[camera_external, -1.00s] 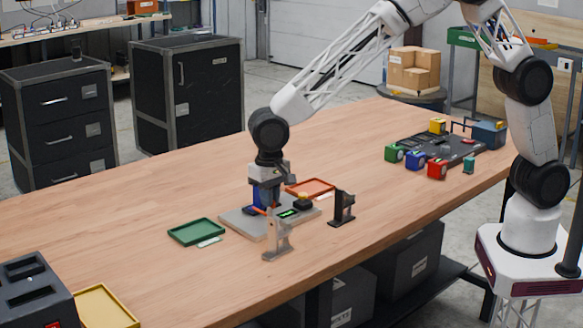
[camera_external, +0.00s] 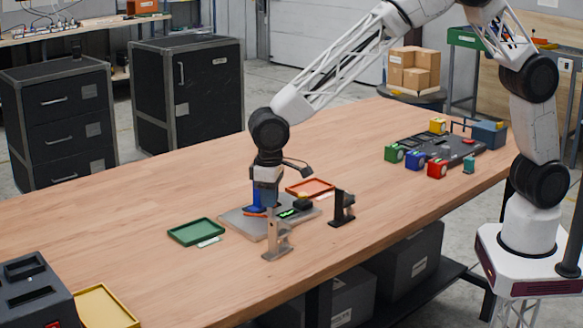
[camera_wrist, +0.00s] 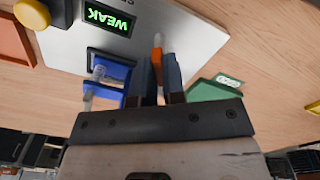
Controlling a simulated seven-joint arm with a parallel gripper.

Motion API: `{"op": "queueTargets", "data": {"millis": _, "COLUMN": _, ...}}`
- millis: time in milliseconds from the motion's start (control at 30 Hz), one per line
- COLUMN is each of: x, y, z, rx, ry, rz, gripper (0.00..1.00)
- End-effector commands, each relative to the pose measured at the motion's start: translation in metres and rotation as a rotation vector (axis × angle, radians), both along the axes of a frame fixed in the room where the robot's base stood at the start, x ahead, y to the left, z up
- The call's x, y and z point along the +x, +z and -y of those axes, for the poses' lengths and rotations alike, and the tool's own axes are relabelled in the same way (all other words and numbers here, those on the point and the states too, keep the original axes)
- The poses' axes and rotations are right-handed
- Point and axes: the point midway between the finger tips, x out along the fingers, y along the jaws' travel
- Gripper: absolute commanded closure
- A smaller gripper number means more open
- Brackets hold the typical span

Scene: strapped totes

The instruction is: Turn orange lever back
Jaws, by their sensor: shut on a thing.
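The orange lever (camera_wrist: 157,48) shows in the wrist view between the two fingers of my gripper (camera_wrist: 162,75), which is shut on it. The lever's tip sticks out past the fingers. It sits over a grey plate (camera_wrist: 190,35) that carries a small display (camera_wrist: 108,19) with green letters reading "WEAK". A blue holder (camera_wrist: 108,65) stands on the plate to the left of the fingers. In the external view my gripper (camera_external: 264,205) is low over the grey plate (camera_external: 245,222), and the lever is mostly hidden there.
A green tray (camera_external: 195,232) lies left of the plate and an orange tray (camera_external: 311,187) behind it. A grey bracket (camera_external: 276,238) and a black bracket (camera_external: 342,207) stand close in front and to the right. A yellow knob (camera_wrist: 32,13) is near the display.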

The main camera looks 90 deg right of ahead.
Motion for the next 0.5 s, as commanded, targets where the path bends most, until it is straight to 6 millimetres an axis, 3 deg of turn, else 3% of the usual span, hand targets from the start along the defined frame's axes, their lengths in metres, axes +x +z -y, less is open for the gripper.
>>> {"op": "queueTargets", "data": {"millis": 500, "x": 0.0008, "y": 0.0008, "z": 0.0000, "rx": 0.000, "ry": 0.488, "rz": 0.003, "gripper": 1.00}}
